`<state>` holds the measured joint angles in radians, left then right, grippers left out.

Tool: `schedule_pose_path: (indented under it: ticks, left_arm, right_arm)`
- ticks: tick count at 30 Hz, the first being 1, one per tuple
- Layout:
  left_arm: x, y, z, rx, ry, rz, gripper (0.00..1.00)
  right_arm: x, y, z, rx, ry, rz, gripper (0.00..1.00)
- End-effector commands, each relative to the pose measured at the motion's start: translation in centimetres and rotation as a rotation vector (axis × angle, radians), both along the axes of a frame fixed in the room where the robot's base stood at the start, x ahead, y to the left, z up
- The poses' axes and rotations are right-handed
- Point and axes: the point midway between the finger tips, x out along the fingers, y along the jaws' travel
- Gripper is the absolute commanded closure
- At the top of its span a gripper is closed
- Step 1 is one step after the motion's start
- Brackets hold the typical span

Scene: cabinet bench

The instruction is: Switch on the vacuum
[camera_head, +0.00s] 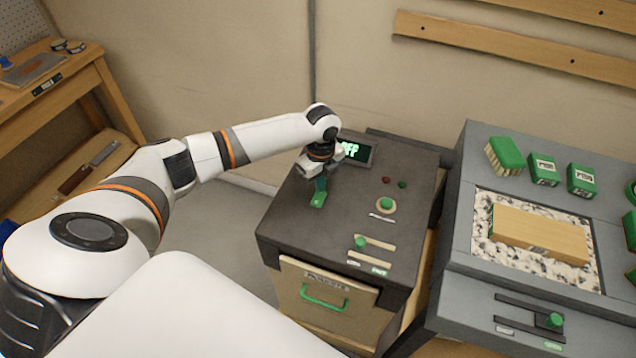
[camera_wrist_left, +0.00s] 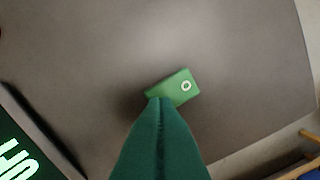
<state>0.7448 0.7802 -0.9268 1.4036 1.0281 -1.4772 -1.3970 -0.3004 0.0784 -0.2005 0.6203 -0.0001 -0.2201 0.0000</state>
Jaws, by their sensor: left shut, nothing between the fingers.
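The vacuum is a dark grey cabinet unit (camera_head: 285,232) with a tilted display (camera_head: 356,151) that reads OFF in lit letters. Part of the display shows at the lower left of the left wrist view (camera_wrist_left: 18,160). A green switch (camera_head: 317,201) with a white ring mark sits on the unit's top, left of the other controls; it also shows in the left wrist view (camera_wrist_left: 182,87). My left gripper (camera_head: 320,184) is shut and empty, its green fingertips (camera_wrist_left: 160,101) pointing down at the switch's near end. I cannot tell whether they touch it. My right gripper is not in view.
A round green knob (camera_head: 386,203), a green slider (camera_head: 361,242) and small red and green lamps share the unit's top. A drawer with a green handle (camera_head: 323,298) is below. A grey bench (camera_head: 462,235) with a wooden block (camera_head: 540,233) and green boxes stands right.

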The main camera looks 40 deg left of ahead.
Motion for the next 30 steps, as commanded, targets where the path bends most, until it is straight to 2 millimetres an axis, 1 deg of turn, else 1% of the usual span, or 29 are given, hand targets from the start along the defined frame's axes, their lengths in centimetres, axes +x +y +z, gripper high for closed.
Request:
schedule_pose_path:
  ticks: [18, 30]
  left_arm:
    - [-0.01, 0.00, -0.04, 0.000, 0.000, 0.000, 1.00]
    - [0.01, -0.01, -0.61, 0.000, 0.000, 0.000, 1.00]
  right_arm:
    - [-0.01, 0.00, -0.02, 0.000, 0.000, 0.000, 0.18]
    - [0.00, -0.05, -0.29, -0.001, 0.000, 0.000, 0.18]
